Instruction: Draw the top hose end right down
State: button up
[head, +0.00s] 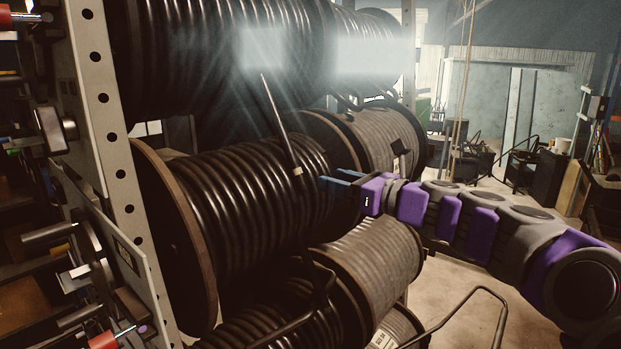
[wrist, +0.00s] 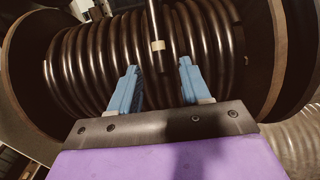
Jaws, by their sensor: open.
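The top hose end (head: 281,125) is a thin dark hose hanging down at a slant from the top spool (head: 215,50), in front of the middle spool (head: 250,185). A pale band marks it near its lower tip. In the wrist view the hose end (wrist: 154,22) comes down from the top edge, its band and tip between the lines of my two fingers. My gripper (head: 328,181) is open and empty, its blue fingers pointing left at the hose tip. In the head view a small gap shows between them. The fingers also show in the wrist view (wrist: 158,70).
More hose spools stand behind, such as a grey one (head: 385,140), and below (head: 370,260). A perforated rack post (head: 100,110) stands left, with tools beyond it. A bent dark hose (head: 318,285) hangs at the lower spool. Open floor (head: 465,320) lies right.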

jog(key=v, duration=0.9)
jog(key=shift+d+f, duration=0.1)
jog(key=shift+d, duration=0.1)
